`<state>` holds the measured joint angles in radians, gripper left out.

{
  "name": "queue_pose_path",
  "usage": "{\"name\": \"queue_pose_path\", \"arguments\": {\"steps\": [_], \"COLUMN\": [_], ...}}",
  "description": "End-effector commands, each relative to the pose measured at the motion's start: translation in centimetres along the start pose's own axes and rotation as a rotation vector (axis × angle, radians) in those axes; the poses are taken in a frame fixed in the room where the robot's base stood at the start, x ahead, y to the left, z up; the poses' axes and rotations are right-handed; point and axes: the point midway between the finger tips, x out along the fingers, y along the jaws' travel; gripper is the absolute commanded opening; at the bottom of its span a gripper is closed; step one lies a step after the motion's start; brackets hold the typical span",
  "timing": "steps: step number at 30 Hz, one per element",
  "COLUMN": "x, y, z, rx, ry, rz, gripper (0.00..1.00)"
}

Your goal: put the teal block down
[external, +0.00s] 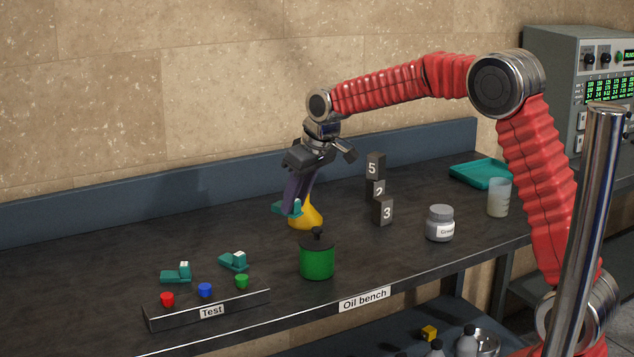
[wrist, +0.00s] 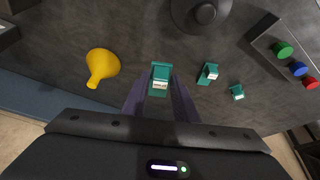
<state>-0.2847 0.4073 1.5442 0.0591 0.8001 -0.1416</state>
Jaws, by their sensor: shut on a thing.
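A teal block (wrist: 161,74) with a white patch is between my gripper's fingertips (wrist: 158,93) in the wrist view. My gripper (external: 291,207) is shut on this teal block (external: 281,208), which shows partly in the external view beside the yellow funnel. I cannot tell whether the block touches the bench (external: 120,255). Two similar teal blocks, one on the left (external: 176,273) and one on the right (external: 234,261), rest on the bench behind the Test strip.
The yellow funnel (external: 305,213) is close to my gripper. A green pot (external: 317,260) stands in front. Numbered dark blocks (external: 383,211), a grey jar (external: 440,223), a beaker (external: 499,197) and a teal tray (external: 480,173) are to the right. The Test strip (external: 240,303) bears coloured buttons.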

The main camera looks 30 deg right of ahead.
Motion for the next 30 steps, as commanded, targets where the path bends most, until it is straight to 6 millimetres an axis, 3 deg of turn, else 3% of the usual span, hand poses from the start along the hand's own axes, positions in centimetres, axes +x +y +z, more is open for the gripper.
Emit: {"name": "queue_pose_path", "arguments": {"steps": [10,23,30], "x": [4.0,4.7,7.5], "y": [0.0,0.0,0.0], "z": [1.7,1.9,3.2], "rx": [0.001,0.001,0.001], "ry": [-0.002,0.0,-0.003], "rz": [0.0,0.0,0.0], "gripper": [0.0,0.0,0.0]}}
